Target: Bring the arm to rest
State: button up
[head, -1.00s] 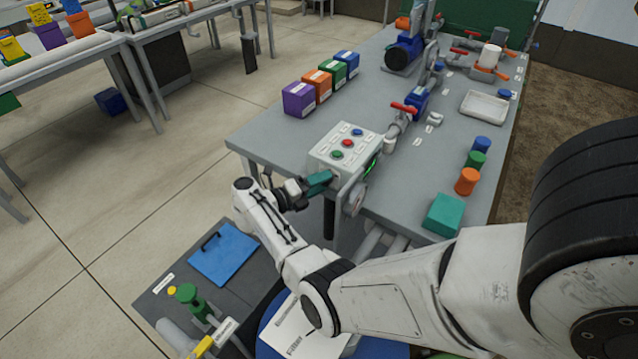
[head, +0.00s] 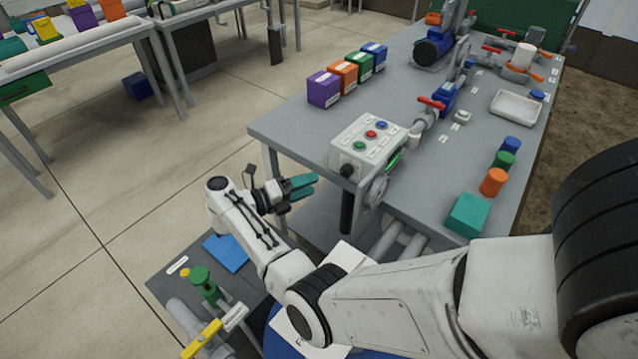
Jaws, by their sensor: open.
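My gripper (head: 303,186) has teal fingers and is open and empty. It hangs in the air in front of the grey skid table (head: 285,128), to the left of and below the control box (head: 366,146). It appears apart from the box. The box has green, red and blue buttons on top and a black knob (head: 346,171) on its front face. My white arm folds from the lower right toward the gripper.
Purple, orange, green and blue boxes (head: 323,90) stand behind the control box. Orange, green and blue cylinders (head: 492,182) and a teal block (head: 467,214) are at the right. Open floor (head: 130,190) lies left.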

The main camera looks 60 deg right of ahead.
jog(key=shift+w+a, duration=0.15)
jog(key=shift+a, duration=0.1)
dwell(0.4)
